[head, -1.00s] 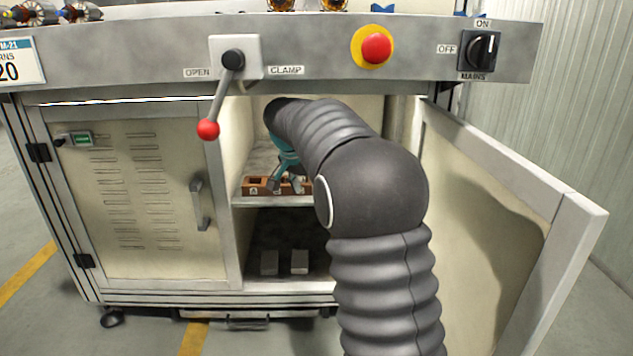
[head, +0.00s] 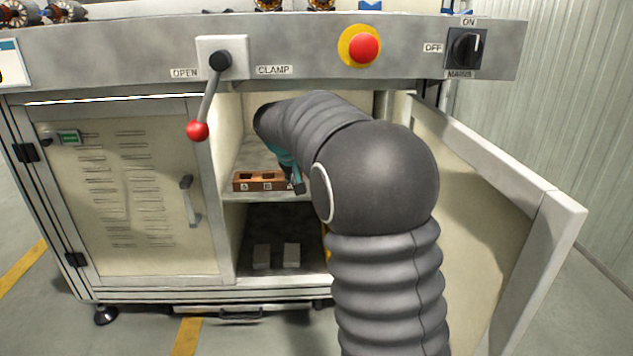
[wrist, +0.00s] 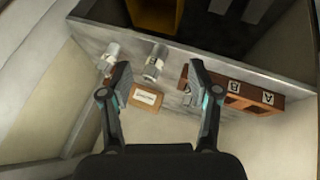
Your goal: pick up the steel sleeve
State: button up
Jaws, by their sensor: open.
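In the wrist view two small grey metal cylinders, a left one (wrist: 109,58) and a right one (wrist: 156,62), are on the shelf near its front edge. Either could be the steel sleeve; I cannot tell which. My gripper (wrist: 160,78) is open and empty, with the right cylinder appearing between its fingertips and the left one just outside the left finger. In the head view my gripper (head: 296,185) is partly hidden by my arm, at the right end of a brown block (head: 258,181). The cylinders are hidden there.
The block with lettered compartments (wrist: 240,92) sits close beside the right finger. A small brown labelled plate (wrist: 146,98) lies between the fingers. The cabinet's open door (head: 500,190) stands at the right. Two grey blocks (head: 262,256) are on the lower level.

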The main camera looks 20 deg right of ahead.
notch_tip(320, 180, up, 4)
jog(key=d+f+n+t+h+p, duration=0.1)
jog(key=d+n+t+p, duration=0.25)
jog(key=n, duration=1.95)
jog(key=shift+w+d+f+n+t+y+b, duration=0.15)
jog(key=shift+w+d+f+n+t, duration=0.3)
jog(key=shift+w+f+n, duration=1)
jog(key=shift+w+d+f+n+t+y+b, duration=0.1)
jog(key=shift+w+d+f+n+t+y, duration=0.15)
jog(key=shift+w+d+f+n, duration=0.75)
jog(key=shift+w+d+f+n+t+y+b, duration=0.15)
jog(key=shift+w+f+n+t, duration=0.2)
jog(key=shift+w+f+n, duration=1.45)
jog(key=shift+w+r+n, duration=0.1)
jog(key=shift+r+n, duration=0.3)
jog(key=shift+n, duration=0.15)
grip_shut()
